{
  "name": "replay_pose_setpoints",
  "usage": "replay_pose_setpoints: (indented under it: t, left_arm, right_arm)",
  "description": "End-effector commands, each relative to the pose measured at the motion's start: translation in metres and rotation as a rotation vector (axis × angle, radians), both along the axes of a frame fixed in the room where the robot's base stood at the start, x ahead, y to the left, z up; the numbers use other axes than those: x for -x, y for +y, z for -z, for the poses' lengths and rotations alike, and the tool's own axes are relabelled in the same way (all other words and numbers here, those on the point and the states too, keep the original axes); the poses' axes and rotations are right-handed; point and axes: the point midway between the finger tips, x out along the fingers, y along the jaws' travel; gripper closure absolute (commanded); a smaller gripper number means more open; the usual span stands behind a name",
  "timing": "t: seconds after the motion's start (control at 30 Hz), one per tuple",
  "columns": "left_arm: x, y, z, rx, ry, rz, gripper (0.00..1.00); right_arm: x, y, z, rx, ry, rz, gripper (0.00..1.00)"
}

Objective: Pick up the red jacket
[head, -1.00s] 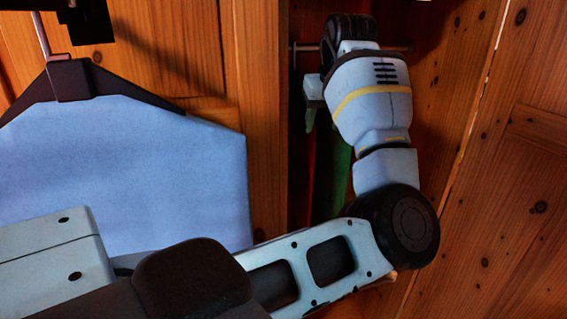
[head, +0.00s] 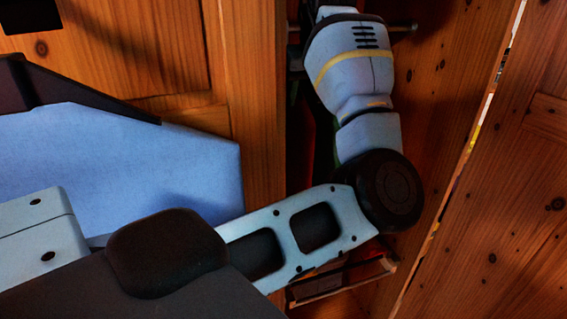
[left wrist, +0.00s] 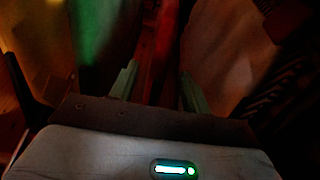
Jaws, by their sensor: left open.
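The red jacket (left wrist: 163,62) shows in the left wrist view as a narrow, dim red strip of cloth, seen edge-on between my two fingers. In the head view only a dark red sliver (head: 310,160) shows inside the wardrobe, left of my forearm. My left gripper (left wrist: 158,84) is open, with one pale finger on each side of the red strip. I cannot tell whether they touch it. In the head view my left arm reaches up into the wardrobe and its wrist hides the fingers. My right gripper is not in view.
A green garment (left wrist: 103,35) hangs left of the red one, and a pale brownish one (left wrist: 230,50) hangs right. A blue garment (head: 120,165) hangs from a dark hanger at the left. A rail (head: 402,27) and wooden panels (head: 490,190) close in on my arm.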

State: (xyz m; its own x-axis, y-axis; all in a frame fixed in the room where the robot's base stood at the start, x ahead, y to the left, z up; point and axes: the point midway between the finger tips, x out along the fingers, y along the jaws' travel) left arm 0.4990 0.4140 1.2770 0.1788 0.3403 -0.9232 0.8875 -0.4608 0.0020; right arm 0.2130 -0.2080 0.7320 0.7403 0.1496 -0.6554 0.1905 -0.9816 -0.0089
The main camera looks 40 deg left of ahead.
Motion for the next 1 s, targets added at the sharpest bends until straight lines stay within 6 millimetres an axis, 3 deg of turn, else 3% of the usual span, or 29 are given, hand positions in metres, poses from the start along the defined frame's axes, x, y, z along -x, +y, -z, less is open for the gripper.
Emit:
replay_pose_setpoints:
  t: [0.13,0.37,0.7,1.0]
  left_arm:
    - [-0.003,0.005,0.016,0.002,0.003,-0.001,0.53]
    - [-0.004,0.008,0.022,0.000,0.002,-0.001,0.53]
    - [-0.012,0.023,0.061,0.001,0.001,-0.001,0.53]
    - [-0.013,0.024,0.066,0.001,0.001,-0.001,0.53]
  right_arm:
    - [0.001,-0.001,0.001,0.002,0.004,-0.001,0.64]
    - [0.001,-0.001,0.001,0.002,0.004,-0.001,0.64]
    - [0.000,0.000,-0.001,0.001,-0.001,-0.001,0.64]
    - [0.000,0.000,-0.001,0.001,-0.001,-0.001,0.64]
